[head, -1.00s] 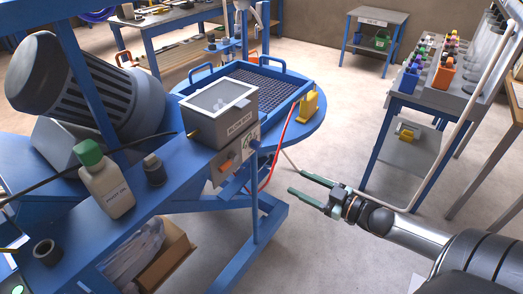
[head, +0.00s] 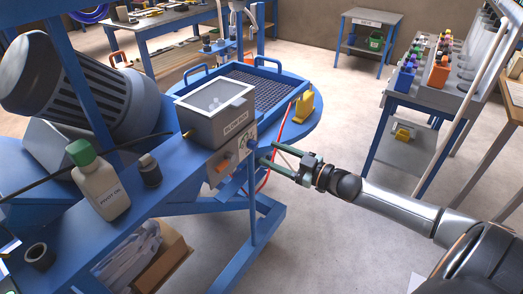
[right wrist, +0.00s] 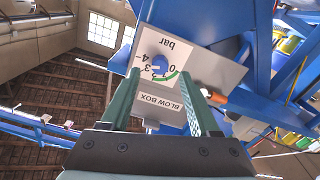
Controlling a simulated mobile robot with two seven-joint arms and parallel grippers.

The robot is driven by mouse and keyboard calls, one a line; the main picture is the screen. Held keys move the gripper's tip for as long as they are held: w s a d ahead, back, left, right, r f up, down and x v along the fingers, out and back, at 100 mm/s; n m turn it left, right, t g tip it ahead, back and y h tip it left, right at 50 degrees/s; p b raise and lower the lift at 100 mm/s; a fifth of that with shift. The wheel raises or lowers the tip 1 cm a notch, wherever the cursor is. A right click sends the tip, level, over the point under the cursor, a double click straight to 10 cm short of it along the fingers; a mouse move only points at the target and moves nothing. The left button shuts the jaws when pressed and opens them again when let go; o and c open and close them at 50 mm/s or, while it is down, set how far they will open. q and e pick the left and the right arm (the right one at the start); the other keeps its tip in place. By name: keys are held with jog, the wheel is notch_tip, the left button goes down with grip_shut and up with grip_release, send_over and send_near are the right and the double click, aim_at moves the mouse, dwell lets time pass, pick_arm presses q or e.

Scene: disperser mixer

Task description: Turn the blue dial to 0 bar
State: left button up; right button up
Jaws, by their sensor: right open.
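The blue dial (right wrist: 157,63) sits on a pale plate marked "bar" with a numbered scale and a green arc, upside down in the right wrist view. Its pointer setting is too small to tell. In the head view the dial (head: 246,151) is on the side of the grey blow box (head: 215,112). My right gripper (head: 266,154) is open, its two green fingers pointing at the dial from the right. In the right wrist view the fingers (right wrist: 160,82) straddle the line toward the dial, and nothing is between them. I cannot tell any contact. My left gripper is not in view.
The blue frame beam (head: 190,165) runs below the box. A white bottle with a green cap (head: 100,190) and a dark jar (head: 149,171) stand on the beam. A red hose (head: 265,182) hangs nearby.

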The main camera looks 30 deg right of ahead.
aim_at(256, 148)
jog(key=shift+x, duration=2.15)
jog(key=shift+c, duration=0.2)
grip_shut()
